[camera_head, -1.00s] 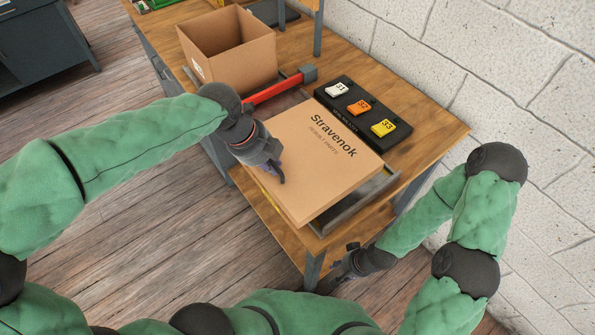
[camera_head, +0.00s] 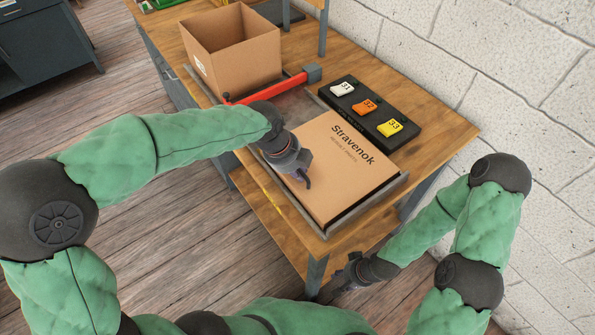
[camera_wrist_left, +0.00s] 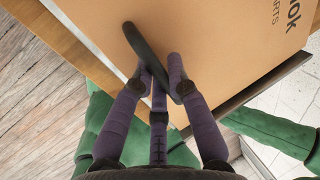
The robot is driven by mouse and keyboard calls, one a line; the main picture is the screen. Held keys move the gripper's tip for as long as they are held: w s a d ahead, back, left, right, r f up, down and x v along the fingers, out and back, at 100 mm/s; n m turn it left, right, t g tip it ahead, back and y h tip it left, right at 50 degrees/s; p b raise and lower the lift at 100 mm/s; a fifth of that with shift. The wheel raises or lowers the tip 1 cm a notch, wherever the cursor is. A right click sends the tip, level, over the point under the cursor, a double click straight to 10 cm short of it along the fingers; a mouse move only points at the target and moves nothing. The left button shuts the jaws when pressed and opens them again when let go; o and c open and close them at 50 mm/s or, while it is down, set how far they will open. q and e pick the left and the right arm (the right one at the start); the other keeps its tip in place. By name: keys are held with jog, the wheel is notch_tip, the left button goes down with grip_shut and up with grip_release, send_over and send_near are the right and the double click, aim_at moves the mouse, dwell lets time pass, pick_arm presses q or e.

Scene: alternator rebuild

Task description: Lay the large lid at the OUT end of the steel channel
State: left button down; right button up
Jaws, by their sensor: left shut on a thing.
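The large lid (camera_head: 333,187), a flat tan cardboard piece printed "Stravenok", lies at the near end of the steel channel (camera_head: 345,221). It looks level and set between the channel's rims. My left gripper (camera_head: 304,180) is at the lid's left side, shut on it. The left wrist view shows its purple fingers (camera_wrist_left: 160,85) and a dark slim piece close against the lid (camera_wrist_left: 215,45); the exact contact is hidden. My right gripper (camera_head: 345,279) hangs low, beyond the bench's near edge, away from the lid; its fingers are too small to read.
A red bar (camera_head: 268,88) crosses the channel behind the lid. An open cardboard box (camera_head: 235,60) stands at the back left. A black rack (camera_head: 370,108) with white, orange and yellow numbered tags lies to the right, near the white wall. Bare bench wood (camera_head: 440,128) shows beyond it.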

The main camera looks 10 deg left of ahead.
pick_arm(q)
jog(key=c, duration=1.2)
grip_release()
jog(key=p+v, duration=0.4)
jog(key=v, duration=0.8)
jog(key=shift+d+r, duration=0.1)
